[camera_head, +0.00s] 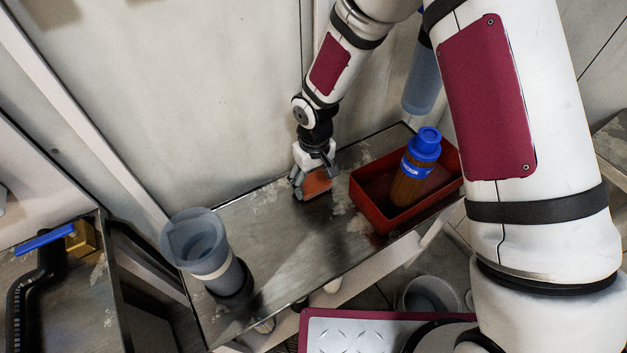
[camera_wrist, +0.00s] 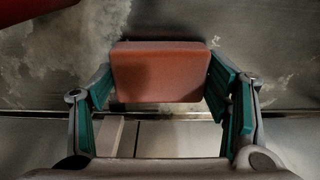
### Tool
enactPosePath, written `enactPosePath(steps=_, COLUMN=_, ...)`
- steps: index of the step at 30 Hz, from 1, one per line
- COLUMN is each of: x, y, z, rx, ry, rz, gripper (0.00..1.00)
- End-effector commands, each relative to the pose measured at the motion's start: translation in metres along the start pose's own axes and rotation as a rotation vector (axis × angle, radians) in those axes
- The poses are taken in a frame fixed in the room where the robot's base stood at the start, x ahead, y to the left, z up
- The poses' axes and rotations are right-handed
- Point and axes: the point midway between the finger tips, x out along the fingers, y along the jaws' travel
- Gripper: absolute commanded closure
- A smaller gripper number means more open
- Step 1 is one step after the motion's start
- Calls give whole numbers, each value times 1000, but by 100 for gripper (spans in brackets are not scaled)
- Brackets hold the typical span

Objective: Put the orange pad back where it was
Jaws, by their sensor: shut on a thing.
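The orange pad (camera_head: 316,183) is at my gripper, low over the metal bench near its back edge, left of the red tray. My gripper (camera_head: 308,188) points down and is shut on the pad. In the wrist view the pad (camera_wrist: 160,74) is a flat orange block between the two teal-lined fingers (camera_wrist: 163,92). The right finger lies close against the pad's side. I cannot tell whether the pad touches the bench top.
The metal bench (camera_head: 290,238) has clear room in its middle. A red tray (camera_head: 362,205) holds a brown bottle with a blue cap (camera_head: 424,150). A grey-blue cup-like vessel (camera_head: 196,240) stands at the left end. A wall runs behind the bench. A blue-handled valve (camera_head: 45,240) is far left.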

Motion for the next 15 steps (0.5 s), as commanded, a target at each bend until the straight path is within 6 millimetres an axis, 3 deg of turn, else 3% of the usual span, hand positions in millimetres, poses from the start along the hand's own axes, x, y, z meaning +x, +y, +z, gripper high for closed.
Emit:
enactPosePath(steps=11, x=7, y=0, z=0, rx=0, ry=2, rz=0, gripper=52)
enactPosePath(steps=12, x=7, y=0, z=0, rx=0, ry=2, rz=0, gripper=23)
enactPosePath(steps=14, x=7, y=0, z=0, rx=0, ry=2, rz=0, gripper=10)
enactPosePath(steps=15, x=6, y=0, z=0, rx=0, ry=2, rz=0, gripper=10)
